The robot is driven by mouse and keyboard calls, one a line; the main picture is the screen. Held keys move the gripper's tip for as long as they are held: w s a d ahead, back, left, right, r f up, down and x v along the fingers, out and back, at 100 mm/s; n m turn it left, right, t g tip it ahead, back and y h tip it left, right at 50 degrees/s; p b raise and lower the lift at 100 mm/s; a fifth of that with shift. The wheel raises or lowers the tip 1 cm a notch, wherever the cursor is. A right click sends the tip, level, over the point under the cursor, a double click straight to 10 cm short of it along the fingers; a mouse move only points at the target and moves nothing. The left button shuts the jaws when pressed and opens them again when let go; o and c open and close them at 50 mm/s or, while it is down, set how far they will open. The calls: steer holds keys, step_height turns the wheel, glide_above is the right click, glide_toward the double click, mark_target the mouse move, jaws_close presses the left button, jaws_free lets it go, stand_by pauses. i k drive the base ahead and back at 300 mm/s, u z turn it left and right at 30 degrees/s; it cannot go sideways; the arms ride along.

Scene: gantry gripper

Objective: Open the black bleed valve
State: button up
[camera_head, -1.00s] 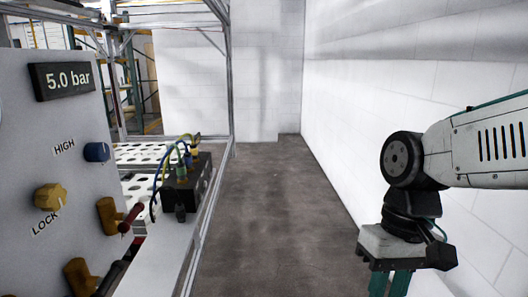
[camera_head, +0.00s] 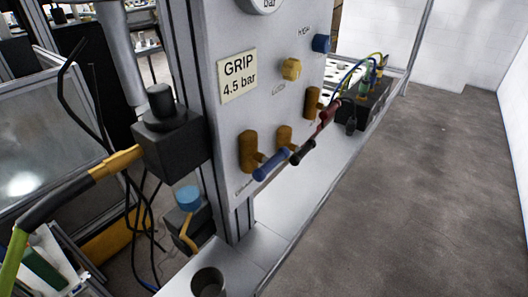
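A grey upright panel (camera_head: 240,110) carries a row of brass valves with coloured levers. The black lever of the bleed valve (camera_head: 303,153) is in the middle, on a brass body (camera_head: 284,137). It points out from the panel and a little up to the right. A blue-levered valve (camera_head: 272,165) is close on its left. A red-levered valve (camera_head: 326,117) is close on its right. The lower labels are too small to read. My gripper is not in view.
A "GRIP 4.5 bar" sign (camera_head: 238,76), a brass knob (camera_head: 291,69) and a blue knob (camera_head: 321,43) are on the panel. A black block with hoses (camera_head: 366,103) stands behind it. Black box (camera_head: 170,140) and cables are left. The floor (camera_head: 430,190) at right is clear.

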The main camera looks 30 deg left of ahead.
mark_target(295, 160)
steer(key=u, duration=0.35)
steer(key=k, duration=0.6)
steer(key=u, duration=1.05)
steer(key=i, duration=0.5)
